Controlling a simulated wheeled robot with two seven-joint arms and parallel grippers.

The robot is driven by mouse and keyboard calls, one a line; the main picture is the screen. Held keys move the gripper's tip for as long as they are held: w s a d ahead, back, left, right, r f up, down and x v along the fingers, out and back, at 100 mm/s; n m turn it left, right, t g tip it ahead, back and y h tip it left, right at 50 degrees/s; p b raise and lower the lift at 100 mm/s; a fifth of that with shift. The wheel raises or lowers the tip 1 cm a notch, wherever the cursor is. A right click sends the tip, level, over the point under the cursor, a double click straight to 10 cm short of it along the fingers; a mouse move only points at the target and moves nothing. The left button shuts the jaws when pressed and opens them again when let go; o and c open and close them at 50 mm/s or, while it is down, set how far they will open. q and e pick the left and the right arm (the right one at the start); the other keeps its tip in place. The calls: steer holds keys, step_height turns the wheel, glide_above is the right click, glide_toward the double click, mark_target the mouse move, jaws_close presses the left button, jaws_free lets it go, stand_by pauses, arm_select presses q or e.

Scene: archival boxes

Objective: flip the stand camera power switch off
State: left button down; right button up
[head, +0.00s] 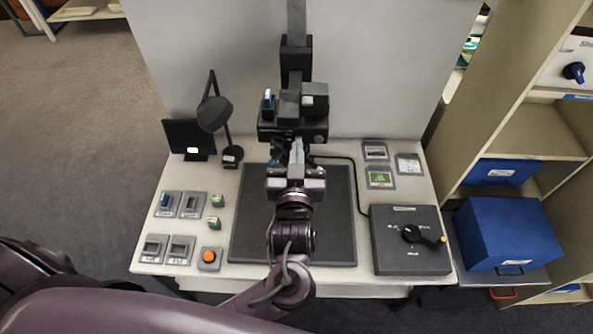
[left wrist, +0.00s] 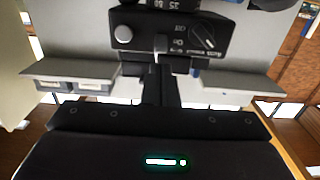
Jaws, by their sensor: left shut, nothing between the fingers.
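The stand camera (head: 287,112) is a dark boxy unit on a column at the back middle of the table. In the left wrist view its dark panel (left wrist: 215,48) carries a small grey switch lever (left wrist: 160,43) beside labels that seem to read Off and On. The lever appears level with On, but I cannot tell its setting surely. My left gripper (head: 297,150) is shut and empty, just in front of the camera. In the left wrist view its narrow fingers (left wrist: 162,78) point up, close below the lever; I cannot tell whether they touch. My right gripper is out of view.
A black mat (head: 338,220) lies under my left arm. A desk lamp (head: 215,115) and small screen (head: 188,138) stand left of the camera. A grey control box (head: 385,258) with a knob sits right, beside a blue box (head: 510,230).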

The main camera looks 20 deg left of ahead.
mark_target(299, 129)
arm_select(q)
steer(key=shift+b+x, duration=0.45)
steer(key=shift+x, duration=1.25)
steer(key=shift+s+f+b, duration=0.1)
steer(key=shift+f+b, duration=0.1)
steer(key=shift+b, duration=0.15)
steer(key=shift+s+f+b, duration=0.1)
steer(key=shift+f+b, duration=0.2)
steer(key=shift+b, duration=0.3)
steer(key=t+b, duration=0.2)
steer(key=b, duration=0.1)
steer(key=f+t+y+b, duration=0.1)
steer(key=b, duration=0.2)
steer(key=t+b, duration=0.2)
steer(key=b, duration=0.1)
steer(key=shift+s+d+f+t+y+b, duration=0.1)
steer(key=shift+s+f+t+y+b, duration=0.1)
steer(key=shift+t+y+b, duration=0.1)
steer(key=shift+f, duration=0.1)
